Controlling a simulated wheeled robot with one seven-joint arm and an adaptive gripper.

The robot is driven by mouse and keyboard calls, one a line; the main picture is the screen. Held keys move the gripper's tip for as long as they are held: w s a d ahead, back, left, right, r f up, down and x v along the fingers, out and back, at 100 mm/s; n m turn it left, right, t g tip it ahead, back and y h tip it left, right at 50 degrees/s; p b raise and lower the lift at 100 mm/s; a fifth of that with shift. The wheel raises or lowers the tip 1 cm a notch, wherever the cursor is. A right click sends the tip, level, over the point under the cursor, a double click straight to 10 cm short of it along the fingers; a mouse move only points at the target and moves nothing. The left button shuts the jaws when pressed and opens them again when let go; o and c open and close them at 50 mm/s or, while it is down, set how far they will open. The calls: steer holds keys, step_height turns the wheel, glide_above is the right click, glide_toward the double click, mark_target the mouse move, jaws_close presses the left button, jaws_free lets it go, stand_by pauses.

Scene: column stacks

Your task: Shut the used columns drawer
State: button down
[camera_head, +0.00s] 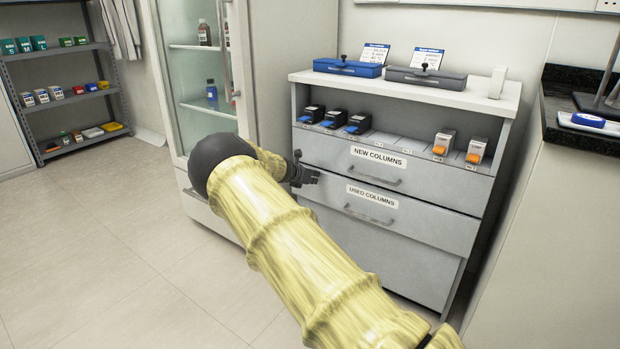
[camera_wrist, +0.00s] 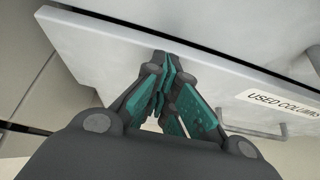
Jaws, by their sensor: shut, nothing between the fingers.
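The used columns drawer (camera_head: 425,228) is the grey drawer front below the new columns drawer (camera_head: 440,187) in the cabinet. It has a white label (camera_head: 371,196) and a bar handle (camera_head: 369,216). My gripper (camera_head: 314,177) is shut and empty at the left end of the drawer fronts. Its fingertips (camera_wrist: 163,72) are close to the used drawer's front, left of the label; contact is unclear.
Blue and orange column boxes (camera_head: 358,123) stand on the shelf above the drawers. A blue case (camera_head: 347,68) and a dark case (camera_head: 425,77) lie on the cabinet top. A glass-door cabinet (camera_head: 205,60) stands left. The floor (camera_head: 130,220) at left is clear.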

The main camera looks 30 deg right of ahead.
steer(key=shift+w+d+r+p, duration=0.15)
steer(key=shift+w+d, duration=0.05)
steer(key=shift+d, duration=0.3)
steer(key=shift+w+d+r+p, duration=0.15)
steer(key=shift+d, duration=0.3)
